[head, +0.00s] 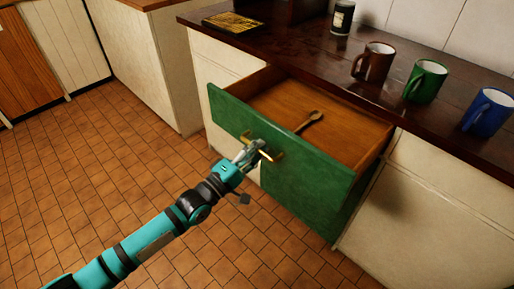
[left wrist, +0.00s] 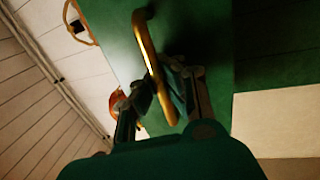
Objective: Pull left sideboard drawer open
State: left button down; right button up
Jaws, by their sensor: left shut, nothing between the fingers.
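The left sideboard drawer (head: 320,178) has a green front and stands pulled well out, with its wooden inside showing. A wooden spoon (head: 309,121) lies in it. The brass handle (head: 275,156) is on the drawer front, and it also shows in the left wrist view (left wrist: 148,45). My left gripper (head: 256,149) is at the handle. In the left wrist view its fingers (left wrist: 160,95) lie on either side of the bar, but it is shut with nothing gripped. Whether it touches the bar is unclear. My right gripper is out of view.
Brown (head: 373,62), green (head: 425,82) and blue (head: 488,112) mugs stand on the dark worktop (head: 290,50) above the drawer. A dark can (head: 342,17) and a yellow-black book-like item (head: 232,23) are further back. The tiled floor (head: 110,165) before the drawer is clear.

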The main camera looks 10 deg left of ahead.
pick_arm(q)
jog(key=c, duration=1.6)
grip_release()
jog(key=shift+c, duration=0.2)
jog(key=shift+s+f, duration=0.1)
jog(key=v, duration=1.1)
jog(key=shift+s+a, duration=0.25)
jog(key=shift+a, duration=0.05)
